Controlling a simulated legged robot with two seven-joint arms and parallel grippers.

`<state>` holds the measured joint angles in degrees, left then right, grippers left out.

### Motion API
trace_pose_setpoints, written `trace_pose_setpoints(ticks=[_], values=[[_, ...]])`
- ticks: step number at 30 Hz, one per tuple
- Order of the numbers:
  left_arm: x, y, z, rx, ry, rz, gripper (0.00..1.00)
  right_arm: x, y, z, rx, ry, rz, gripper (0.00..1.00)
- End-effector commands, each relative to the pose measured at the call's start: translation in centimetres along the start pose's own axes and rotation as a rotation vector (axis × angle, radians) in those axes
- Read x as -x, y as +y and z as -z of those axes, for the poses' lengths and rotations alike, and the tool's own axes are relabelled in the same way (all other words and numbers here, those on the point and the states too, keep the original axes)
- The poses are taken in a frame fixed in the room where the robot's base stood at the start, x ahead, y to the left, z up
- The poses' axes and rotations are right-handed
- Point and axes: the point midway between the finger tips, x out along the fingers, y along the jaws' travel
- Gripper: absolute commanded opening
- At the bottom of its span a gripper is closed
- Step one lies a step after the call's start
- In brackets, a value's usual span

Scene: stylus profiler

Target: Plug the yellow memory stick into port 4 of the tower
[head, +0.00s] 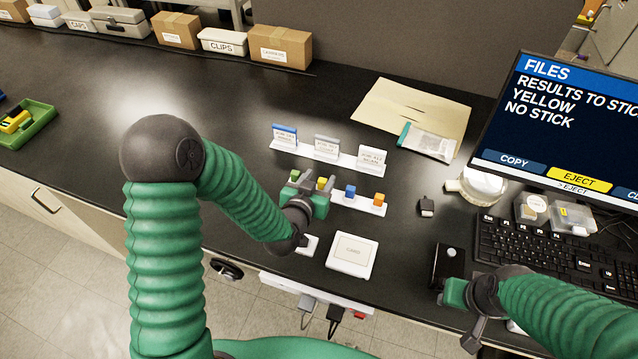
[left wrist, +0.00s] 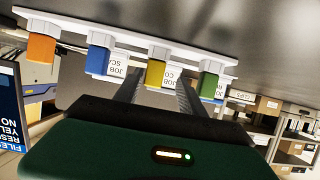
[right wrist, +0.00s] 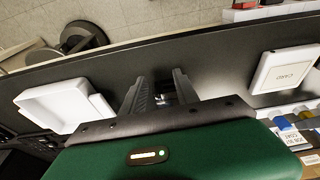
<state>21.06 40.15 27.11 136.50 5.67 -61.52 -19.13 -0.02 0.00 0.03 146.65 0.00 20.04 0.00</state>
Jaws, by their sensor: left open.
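The yellow memory stick (head: 322,183) stands in a white rack, between a green stick (head: 294,176) and a blue stick (head: 350,191). My left gripper (head: 316,192) is at the rack. In the left wrist view, its open fingers (left wrist: 160,88) reach toward the yellow stick (left wrist: 156,73), one to each side, and I see no grip on it. My right gripper (right wrist: 160,88) has its fingers apart in the right wrist view, low over the dark bench; in the head view its tips are hard to make out. I cannot identify the tower or port 4.
An orange stick (head: 379,199) ends the rack. Labelled holders (head: 327,147) stand behind it and a white card box (head: 352,254) in front. A monitor (head: 570,130) reads "RESULTS TO STICK YELLOW" and "NO STICK", above a keyboard (head: 545,255). The bench left of the rack is mostly clear.

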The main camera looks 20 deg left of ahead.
Motion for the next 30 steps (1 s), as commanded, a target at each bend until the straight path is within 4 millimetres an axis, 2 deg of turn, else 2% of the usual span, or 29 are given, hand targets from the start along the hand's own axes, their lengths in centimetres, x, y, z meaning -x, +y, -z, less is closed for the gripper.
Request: trace_pose_setpoints(ticks=[7, 18, 30], values=[[-0.46, 0.21, -0.01, -0.003, 0.0, 0.0, 0.47, 0.0, 0.03, -0.03, -0.001, -0.001, 0.0, 0.36], [-0.41, -0.07, -0.09, 0.0, 0.0, -0.001, 0.0, -0.01, 0.02, -0.03, -0.001, -0.001, 0.0, 0.36], [-0.27, -0.07, 0.21, -0.001, 0.0, 0.001, 0.0, 0.05, 0.03, -0.02, -0.001, -0.001, 0.0, 0.36]])
